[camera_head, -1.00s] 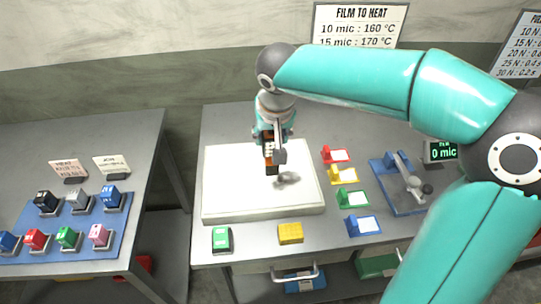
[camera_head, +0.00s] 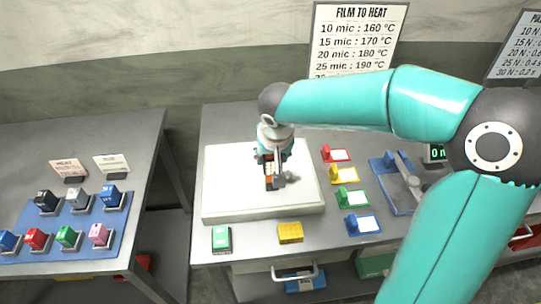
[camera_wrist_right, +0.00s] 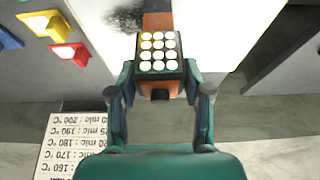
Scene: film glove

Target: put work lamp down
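The work lamp (camera_wrist_right: 160,54) is an orange and black block with a grid of lit round LEDs. It sits between the fingers of my right gripper (camera_wrist_right: 160,80), which appear to press on its two sides. In the head view the right gripper (camera_head: 271,163) points down over the middle of the white panel (camera_head: 230,195), with the lamp (camera_head: 270,181) at its tips. Whether the lamp touches the panel is hard to tell. A dark speckled patch lies beside the lamp in the wrist view. My left gripper is not in view.
Red, yellow, green and blue tags (camera_head: 343,174) stand right of the panel, near a blue fixture (camera_head: 389,172). A green block (camera_head: 221,238) and a yellow block (camera_head: 290,232) sit in front. A left table holds a blue tray (camera_head: 75,222) of coloured blocks.

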